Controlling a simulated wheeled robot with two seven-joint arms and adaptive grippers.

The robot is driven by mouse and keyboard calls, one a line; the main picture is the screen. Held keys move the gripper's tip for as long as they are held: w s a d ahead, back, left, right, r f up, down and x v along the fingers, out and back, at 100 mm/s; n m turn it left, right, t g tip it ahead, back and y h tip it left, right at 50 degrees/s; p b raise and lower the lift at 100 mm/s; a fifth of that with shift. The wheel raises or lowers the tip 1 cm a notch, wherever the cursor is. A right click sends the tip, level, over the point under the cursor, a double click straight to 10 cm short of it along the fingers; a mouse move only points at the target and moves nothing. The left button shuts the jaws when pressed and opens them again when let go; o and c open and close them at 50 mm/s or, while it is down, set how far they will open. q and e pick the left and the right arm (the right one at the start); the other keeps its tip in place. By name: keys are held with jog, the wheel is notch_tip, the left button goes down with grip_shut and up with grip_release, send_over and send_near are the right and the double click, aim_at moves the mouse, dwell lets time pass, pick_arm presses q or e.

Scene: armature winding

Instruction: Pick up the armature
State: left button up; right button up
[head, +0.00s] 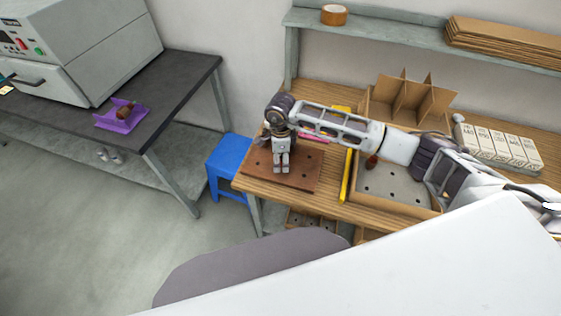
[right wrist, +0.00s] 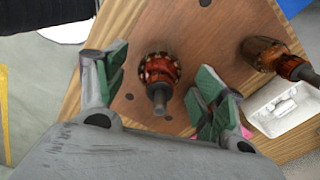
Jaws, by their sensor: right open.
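My right gripper (head: 281,168) points down over the brown board with holes (head: 309,180) at the left end of the wooden bench. In the right wrist view its green-padded fingers (right wrist: 160,72) are open, one on each side of a copper-wound armature (right wrist: 158,68) with a grey shaft. The gripper hides the armatures in the head view. My left gripper is not in view.
A tray with holes (head: 395,188), a cardboard divider (head: 405,98) and several white boxes (head: 497,143) stand on the bench to the right. A yellow strip (head: 346,178) lies beside the board. A purple holder (head: 121,117) with a brown part is on the dark table. A blue stool (head: 229,158) stands between.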

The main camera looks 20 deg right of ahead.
jog(key=shift+f, duration=0.4)
jog(key=c, duration=1.4)
jog(key=shift+r, duration=0.15)
jog(key=shift+r+b, duration=0.9)
jog(key=shift+r, duration=4)
jog(key=shift+w+r, duration=0.1)
